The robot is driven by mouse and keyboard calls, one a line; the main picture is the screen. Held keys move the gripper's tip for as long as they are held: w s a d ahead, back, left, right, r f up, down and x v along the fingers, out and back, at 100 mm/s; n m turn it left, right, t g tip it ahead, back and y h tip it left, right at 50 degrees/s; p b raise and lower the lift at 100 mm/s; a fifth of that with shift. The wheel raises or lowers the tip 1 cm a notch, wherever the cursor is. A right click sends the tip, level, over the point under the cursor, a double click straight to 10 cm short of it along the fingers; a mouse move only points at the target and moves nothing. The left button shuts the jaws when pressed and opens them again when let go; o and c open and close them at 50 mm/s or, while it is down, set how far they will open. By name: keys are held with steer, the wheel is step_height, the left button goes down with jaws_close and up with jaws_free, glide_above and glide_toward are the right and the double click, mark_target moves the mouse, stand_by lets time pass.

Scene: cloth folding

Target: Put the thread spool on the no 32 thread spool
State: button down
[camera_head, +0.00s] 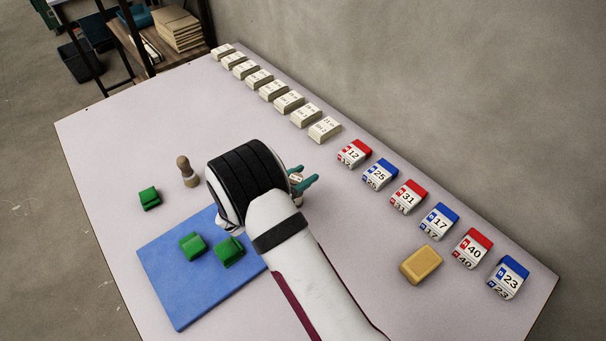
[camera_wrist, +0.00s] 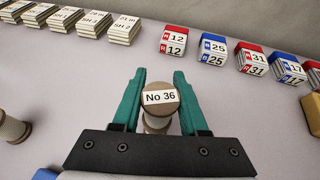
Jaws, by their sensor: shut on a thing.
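My gripper (camera_head: 306,182) is shut on a thread spool with brown ends, held between its two teal fingers. In the wrist view the held spool (camera_wrist: 160,98) shows a white label reading "No 36" on its end, between the fingers of my gripper (camera_wrist: 158,92). In the head view my wrist hides most of it. Another brown and pale thread spool (camera_head: 187,172) stands upright on the table, left of my wrist. It shows partly at the left edge of the wrist view (camera_wrist: 12,128). No label reading 32 is legible in either view.
A blue mat (camera_head: 190,295) with two green blocks (camera_head: 193,245) lies front left; a third green block (camera_head: 149,198) lies behind it. Numbered red and blue boxes (camera_head: 409,196) and cream stacks (camera_head: 289,102) line the wall side. A yellow block (camera_head: 421,264) lies right.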

steer(key=shift+c, duration=2.2)
jaws_free()
steer(key=shift+f, duration=0.1)
